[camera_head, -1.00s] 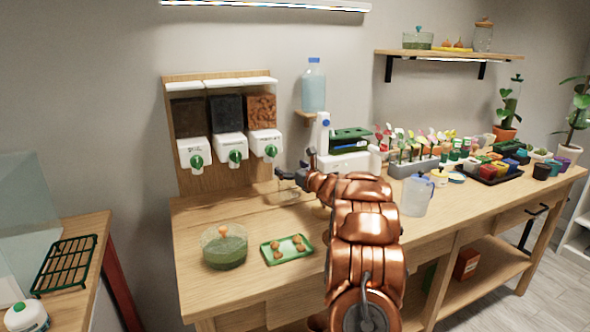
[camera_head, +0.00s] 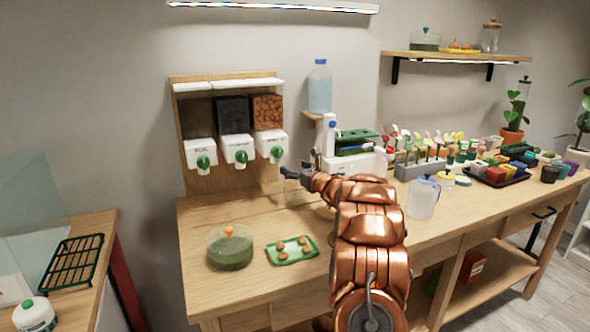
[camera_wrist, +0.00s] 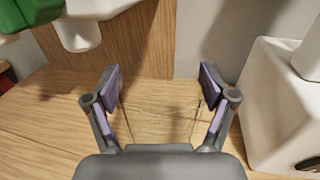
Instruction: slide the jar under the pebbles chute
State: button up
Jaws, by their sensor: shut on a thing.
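The clear glass jar (camera_head: 293,195) is hard to see; it stands on the bench just right of the rightmost dispenser chute (camera_head: 271,145). My gripper (camera_head: 298,176) is shut around the jar, and in the wrist view the two fingers (camera_wrist: 161,92) sit on either side of its faint, see-through walls (camera_wrist: 123,108). The dispenser has three white chutes with green knobs. The right bin (camera_head: 267,111) holds orange-brown lumps, and the others hold dark material. The chute labels are too small to read surely. A white spout (camera_wrist: 80,35) shows up and left of the fingers.
A white machine (camera_head: 350,165) with a water bottle (camera_head: 319,88) stands close to the right of my gripper. A green-filled bowl (camera_head: 230,250) and a green tray (camera_head: 292,250) lie at the front. A clear pitcher (camera_head: 422,200) stands farther right. Bench left of the jar is clear.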

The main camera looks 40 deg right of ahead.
jog(key=shift+c, duration=1.1)
jog(key=shift+a+f+b, duration=0.1)
jog(key=shift+a+b, duration=0.05)
jog(key=shift+b, duration=0.15)
jog(key=w+a+b, duration=0.2)
jog(key=a+b, duration=0.4)
jog(key=b, duration=0.2)
jog(key=shift+w+a+b, duration=0.25)
jog(key=shift+b, duration=0.05)
